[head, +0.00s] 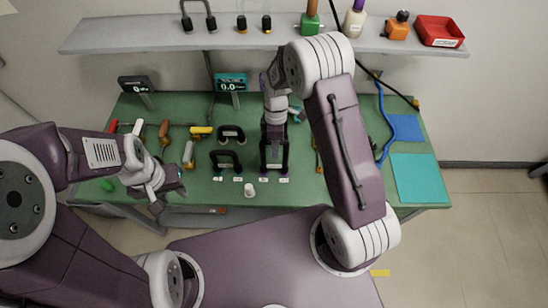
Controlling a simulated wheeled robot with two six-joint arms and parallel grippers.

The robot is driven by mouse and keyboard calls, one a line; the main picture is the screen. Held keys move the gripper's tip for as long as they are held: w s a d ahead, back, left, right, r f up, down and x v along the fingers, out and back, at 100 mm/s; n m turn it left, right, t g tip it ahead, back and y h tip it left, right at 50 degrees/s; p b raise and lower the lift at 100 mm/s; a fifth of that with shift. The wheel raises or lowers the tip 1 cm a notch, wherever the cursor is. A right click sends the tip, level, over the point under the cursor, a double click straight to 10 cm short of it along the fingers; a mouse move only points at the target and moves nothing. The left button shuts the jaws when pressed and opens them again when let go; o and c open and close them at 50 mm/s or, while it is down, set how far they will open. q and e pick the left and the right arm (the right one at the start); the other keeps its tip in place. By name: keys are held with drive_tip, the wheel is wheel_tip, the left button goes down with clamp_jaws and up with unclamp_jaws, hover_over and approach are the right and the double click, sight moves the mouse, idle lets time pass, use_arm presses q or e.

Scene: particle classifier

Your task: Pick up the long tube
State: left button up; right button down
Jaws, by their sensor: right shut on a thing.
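My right gripper (274,145) reaches down from above to a black upright frame (285,160) at the middle of the green bench. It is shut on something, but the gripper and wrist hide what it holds. I cannot make out a long tube for certain. My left gripper (174,180) hangs over the bench's front left edge, apart from the tools. Its fingers are too small and dark to tell whether they are open or shut.
Black frames (224,161) and a small white jar (250,189) stand left of my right gripper. Several hand tools (190,152) lie at the left. A teal mat (416,178) and a blue cable (381,115) lie at the right. A shelf (130,36) with bottles and a red tray (440,31) is behind.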

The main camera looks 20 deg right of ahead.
idle(0.3)
wheel_tip(320, 180, up, 4)
drive_tip(key=shift+w+r+b, duration=0.1)
drive_tip(key=shift+w+b, duration=0.05)
drive_tip(key=shift+b, duration=0.45)
drive_tip(key=s+d+r+b, duration=0.2)
drive_tip(key=s+d+r, duration=0.2)
drive_tip(key=d+r, duration=0.3)
drive_tip(key=d, duration=0.4)
drive_tip(key=shift+s, duration=0.2)
drive_tip(key=shift+r+p, duration=2.25)
drive_tip(key=shift+p, duration=0.15)
